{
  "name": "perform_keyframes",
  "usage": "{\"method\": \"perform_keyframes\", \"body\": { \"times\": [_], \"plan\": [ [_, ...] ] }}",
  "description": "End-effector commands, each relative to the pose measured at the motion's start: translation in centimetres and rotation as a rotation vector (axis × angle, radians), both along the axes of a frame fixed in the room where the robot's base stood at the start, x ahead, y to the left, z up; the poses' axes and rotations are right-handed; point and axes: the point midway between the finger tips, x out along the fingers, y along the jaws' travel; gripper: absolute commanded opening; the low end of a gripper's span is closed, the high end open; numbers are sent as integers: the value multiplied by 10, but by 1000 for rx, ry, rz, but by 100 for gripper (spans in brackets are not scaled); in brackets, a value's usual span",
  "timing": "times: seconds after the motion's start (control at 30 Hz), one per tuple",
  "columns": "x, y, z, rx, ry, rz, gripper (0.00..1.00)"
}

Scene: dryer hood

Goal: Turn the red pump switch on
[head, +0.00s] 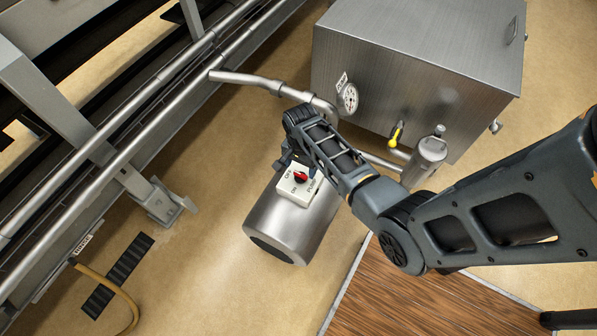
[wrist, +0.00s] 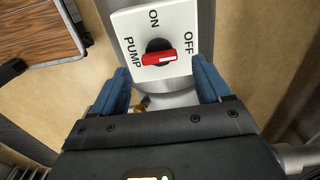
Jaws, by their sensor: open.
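The red pump switch (head: 300,178) is a red bar knob on a white plate on top of a metal cylinder. In the wrist view the red knob (wrist: 158,58) lies nearly level across its dark round base. Its right end lies just below the word OFF. ON is printed above it and PUMP to its left. My gripper (wrist: 162,82) is open, with one blue finger at each lower side of the white plate (wrist: 181,20). The knob sits between and just beyond the fingertips, with no contact visible. In the head view my gripper is close to the plate and partly hidden by my arm.
A pipe (head: 262,83) runs close to my arm. Rails and a frame fill the left side.

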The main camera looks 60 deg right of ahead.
Motion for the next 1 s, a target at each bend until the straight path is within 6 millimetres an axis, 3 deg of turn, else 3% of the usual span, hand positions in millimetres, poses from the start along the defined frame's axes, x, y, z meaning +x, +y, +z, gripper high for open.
{"method": "perform_keyframes", "body": {
  "times": [0.2,0.6,1.0],
  "plan": [
    [0,0,-29,0,1,1,77],
    [0,0,-35,-1,-1,2,77],
    [0,0,-35,-1,0,2,38]
  ]
}}
